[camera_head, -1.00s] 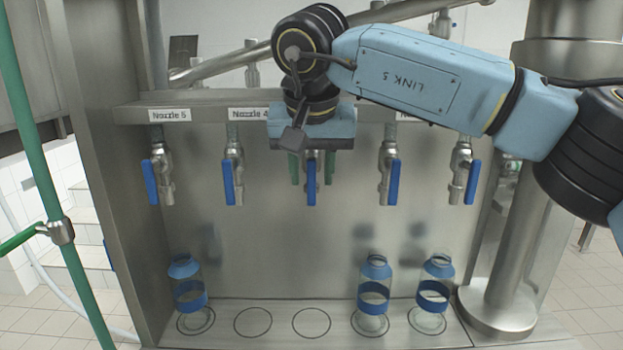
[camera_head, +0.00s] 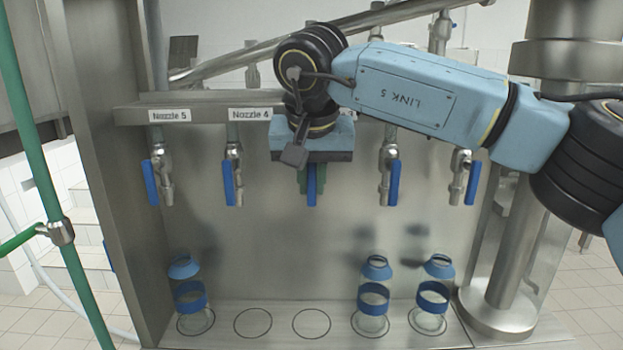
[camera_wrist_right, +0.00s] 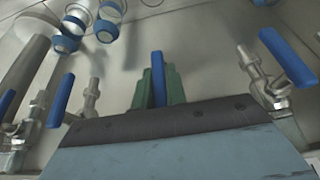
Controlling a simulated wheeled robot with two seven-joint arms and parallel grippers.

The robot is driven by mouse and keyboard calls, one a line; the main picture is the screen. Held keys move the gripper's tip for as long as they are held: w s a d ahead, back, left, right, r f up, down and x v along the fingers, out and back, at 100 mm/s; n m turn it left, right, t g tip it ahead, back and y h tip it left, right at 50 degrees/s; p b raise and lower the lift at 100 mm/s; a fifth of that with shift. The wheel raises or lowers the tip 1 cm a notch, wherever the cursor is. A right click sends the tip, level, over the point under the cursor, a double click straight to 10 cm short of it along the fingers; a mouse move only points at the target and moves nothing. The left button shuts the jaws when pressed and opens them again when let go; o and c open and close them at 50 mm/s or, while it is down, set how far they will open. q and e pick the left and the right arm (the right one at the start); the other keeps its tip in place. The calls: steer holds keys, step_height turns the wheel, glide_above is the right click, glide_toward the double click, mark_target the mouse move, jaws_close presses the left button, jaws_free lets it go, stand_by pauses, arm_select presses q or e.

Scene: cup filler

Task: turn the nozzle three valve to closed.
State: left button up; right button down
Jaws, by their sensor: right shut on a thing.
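The nozzle three valve is the middle one of the row, and its label is hidden behind my right arm. Its blue handle (camera_head: 312,199) hangs straight down, with its lower end showing below the fingers. In the right wrist view the handle (camera_wrist_right: 158,72) stands between the two green fingers. My right gripper (camera_head: 311,181) is shut on this handle, one finger on each side; the gripper also shows in the right wrist view (camera_wrist_right: 160,88). The valve body is hidden behind the gripper. My left gripper is not in view.
The Nozzle 5 handle (camera_head: 150,182) and Nozzle 4 handle (camera_head: 228,182) hang at left. Two more handles (camera_head: 394,182) (camera_head: 472,182) hang at right. A bottle (camera_head: 190,296) stands at lower left, two others (camera_head: 373,298) (camera_head: 433,296) at lower right. The shelf (camera_head: 282,335) is clear below the middle valve.

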steer(key=shift+y, duration=0.3)
steer(key=shift+a+f+m+y+b, duration=0.1)
steer(key=shift+a+m+y+b, duration=0.15)
steer(key=shift+y+b, duration=0.75)
steer(key=shift+m+y+b, duration=0.25)
steer(key=shift+y+b, duration=0.3)
steer(key=shift+y, duration=0.65)
steer(key=shift+a+r+y+b, duration=0.2)
steer(key=shift+r+y+b, duration=0.05)
steer(key=shift+y+b, duration=0.5)
steer(key=c, duration=1.4)
jaws_free()
steer(key=shift+c, duration=0.2)
